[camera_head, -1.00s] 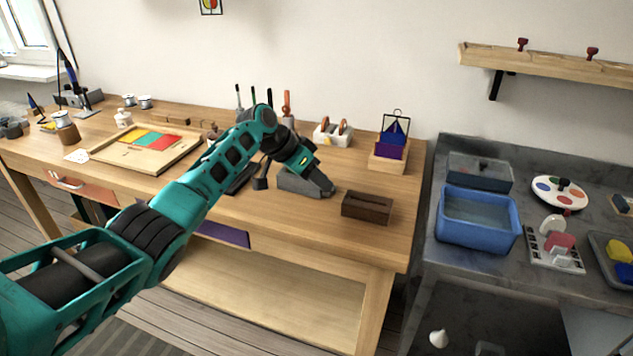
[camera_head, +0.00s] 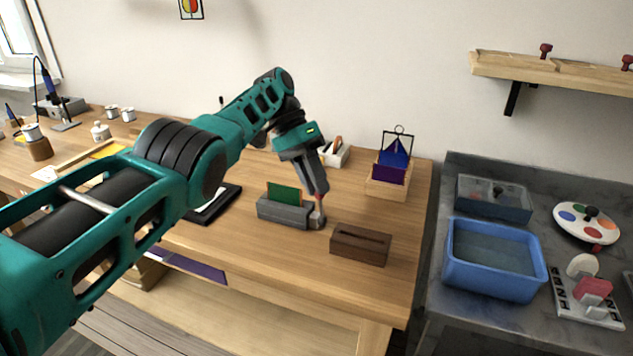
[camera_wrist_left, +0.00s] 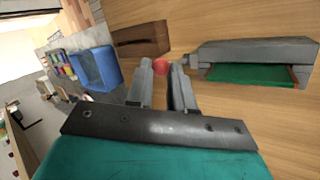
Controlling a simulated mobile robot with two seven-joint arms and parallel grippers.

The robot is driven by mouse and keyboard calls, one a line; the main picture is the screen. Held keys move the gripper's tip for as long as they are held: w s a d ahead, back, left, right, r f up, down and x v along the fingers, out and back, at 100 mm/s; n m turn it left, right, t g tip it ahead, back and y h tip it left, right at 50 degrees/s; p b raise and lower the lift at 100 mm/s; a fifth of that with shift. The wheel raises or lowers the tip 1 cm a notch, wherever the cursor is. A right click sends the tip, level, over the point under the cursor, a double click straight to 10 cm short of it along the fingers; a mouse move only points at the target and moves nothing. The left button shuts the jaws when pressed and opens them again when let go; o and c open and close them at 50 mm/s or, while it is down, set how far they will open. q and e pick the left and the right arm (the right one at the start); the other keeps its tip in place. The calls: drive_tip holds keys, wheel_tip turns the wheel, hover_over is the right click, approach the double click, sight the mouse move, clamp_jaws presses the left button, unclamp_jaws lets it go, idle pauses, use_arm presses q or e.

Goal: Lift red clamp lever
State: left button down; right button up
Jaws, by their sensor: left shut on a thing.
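The red clamp lever (camera_wrist_left: 161,67) shows as a small red knob between the fingertips of my left gripper (camera_wrist_left: 164,68) in the left wrist view. My left gripper (camera_head: 319,197) is shut on it, at the right end of the grey clamp (camera_head: 285,212) in the head view. Most of the lever is hidden by the fingers. The clamp stands on the wooden bench and holds an upright green panel (camera_head: 284,194). The clamp also shows at the right of the left wrist view (camera_wrist_left: 255,52). My right gripper is not in view.
A dark brown slotted block (camera_head: 360,245) stands just right of the clamp. A wooden stand with a purple and blue piece (camera_head: 390,172) is behind it. A blue basin (camera_head: 493,258) sits on the grey counter at the right. The bench front is clear.

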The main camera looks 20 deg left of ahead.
use_arm(q)
drive_tip(key=shift+w, duration=0.1)
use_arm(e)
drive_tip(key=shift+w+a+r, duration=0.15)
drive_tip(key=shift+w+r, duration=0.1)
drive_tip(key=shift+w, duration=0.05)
use_arm(q)
drive_tip(key=c, duration=1.4)
unclamp_jaws()
drive_tip(key=shift+o, duration=0.7)
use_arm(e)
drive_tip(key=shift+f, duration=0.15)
